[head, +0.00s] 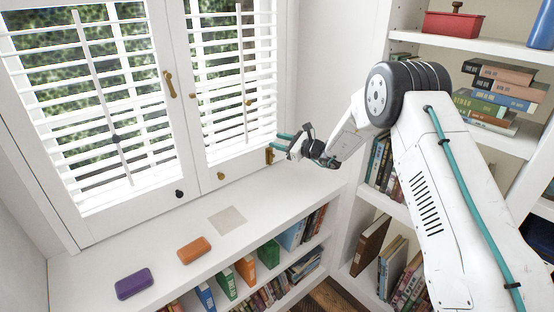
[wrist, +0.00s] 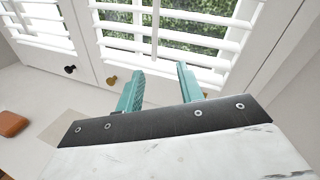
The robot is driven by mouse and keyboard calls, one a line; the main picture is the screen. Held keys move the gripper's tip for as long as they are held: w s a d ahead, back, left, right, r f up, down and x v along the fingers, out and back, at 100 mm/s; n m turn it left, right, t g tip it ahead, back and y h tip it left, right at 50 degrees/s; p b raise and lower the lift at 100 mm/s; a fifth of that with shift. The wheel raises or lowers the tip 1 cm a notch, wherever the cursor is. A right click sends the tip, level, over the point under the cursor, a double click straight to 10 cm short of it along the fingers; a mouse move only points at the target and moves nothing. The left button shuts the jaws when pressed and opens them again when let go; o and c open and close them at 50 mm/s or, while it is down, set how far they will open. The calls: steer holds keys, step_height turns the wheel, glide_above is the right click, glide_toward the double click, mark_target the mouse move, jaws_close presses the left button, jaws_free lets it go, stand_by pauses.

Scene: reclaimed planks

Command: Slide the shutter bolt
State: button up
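The white louvred shutters (head: 205,140) stand closed in the window. A small brass fitting (head: 269,155), which looks like the bolt, sits low on the right shutter's right edge. My gripper (head: 280,142) is in front of that edge, its teal fingertips close to the fitting; I cannot tell whether they touch it. In the wrist view my gripper (wrist: 160,70) has its two teal fingers apart with nothing between them. A brass knob (wrist: 111,80) and a black knob (wrist: 70,69) show to the left of the fingers.
A brass handle (head: 169,84) is on the left shutter's frame. On the white sill lie a purple case (head: 133,283), an orange case (head: 194,250) and a flat beige square (head: 227,220). Bookshelves (head: 490,45) stand close on the right. The sill below my gripper is clear.

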mark_target(274, 156)
steer(key=w+d+f+m+t+h, duration=0.1)
steer(key=w+f+m, duration=0.1)
steer(key=f, duration=0.3)
steer(key=w+d+f+m+t+h, duration=0.1)
steer(key=w+f+m, duration=0.1)
steer(key=f, duration=0.3)
steer(key=w+d+f+m+t+h, duration=0.1)
steer(key=d+f+m+t, duration=0.1)
steer(key=f+m, duration=0.1)
steer(key=shift+w+d+f, duration=0.1)
steer(key=shift+w+f, duration=0.1)
steer(key=shift+f, duration=0.25)
steer(key=shift+w+f, duration=0.2)
steer(key=shift+f, duration=0.25)
steer(key=shift+h, duration=0.4)
steer(key=shift+x, duration=3.8)
